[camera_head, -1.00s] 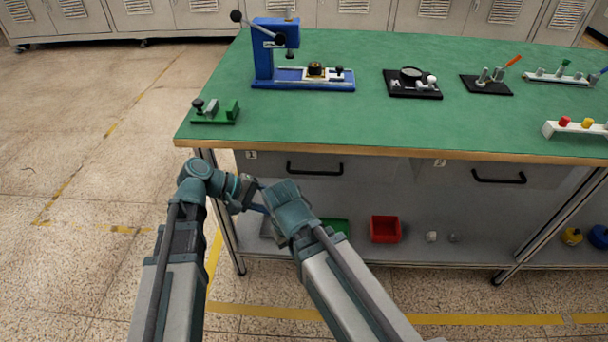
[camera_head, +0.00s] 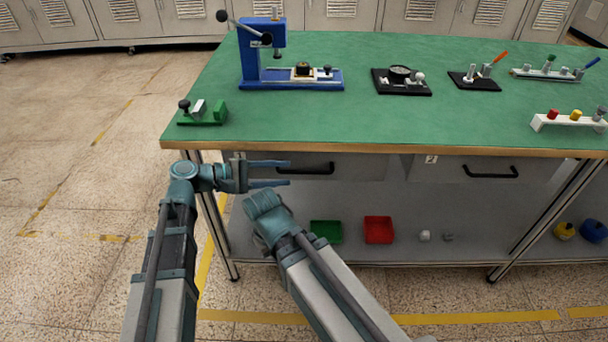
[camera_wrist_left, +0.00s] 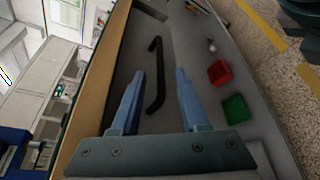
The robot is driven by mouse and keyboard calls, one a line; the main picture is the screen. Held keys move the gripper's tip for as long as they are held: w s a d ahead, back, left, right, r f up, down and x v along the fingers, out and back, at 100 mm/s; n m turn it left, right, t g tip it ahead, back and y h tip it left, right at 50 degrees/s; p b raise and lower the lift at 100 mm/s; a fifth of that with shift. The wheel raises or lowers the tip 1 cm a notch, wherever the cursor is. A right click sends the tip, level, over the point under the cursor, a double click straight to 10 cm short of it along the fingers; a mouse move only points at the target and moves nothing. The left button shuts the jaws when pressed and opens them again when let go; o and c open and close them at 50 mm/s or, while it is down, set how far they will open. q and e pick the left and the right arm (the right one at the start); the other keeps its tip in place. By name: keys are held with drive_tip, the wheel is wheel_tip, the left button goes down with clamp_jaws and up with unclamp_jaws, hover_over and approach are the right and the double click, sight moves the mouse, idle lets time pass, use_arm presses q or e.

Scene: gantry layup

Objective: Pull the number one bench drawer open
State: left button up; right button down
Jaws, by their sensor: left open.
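The number one drawer (camera_head: 365,180) is the grey front at the left under the green bench top, and it looks shut. Its black bar handle (camera_head: 318,169) also shows in the left wrist view (camera_wrist_left: 157,75). My left gripper (camera_head: 289,173) is open and points right, its blue fingertips overlapping the handle's left end in the head view. In the wrist view the handle appears between the two fingers; I cannot tell whether it is fully between them in depth. My right arm's teal end is below the left gripper; its fingers do not show.
A second drawer (camera_head: 535,172) with its own handle is to the right. Below, a green bin (camera_head: 326,232) and a red bin (camera_head: 378,230) stand on the lower shelf. A blue press (camera_head: 262,65) and other fixtures stand on the bench top (camera_head: 340,115).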

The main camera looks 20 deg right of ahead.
sight(297, 173)
use_arm(q)
drive_tip(key=b+x, duration=0.1)
drive_tip(key=x, duration=0.6)
clamp_jaws()
drive_tip(key=shift+a, duration=0.1)
idle(1.3)
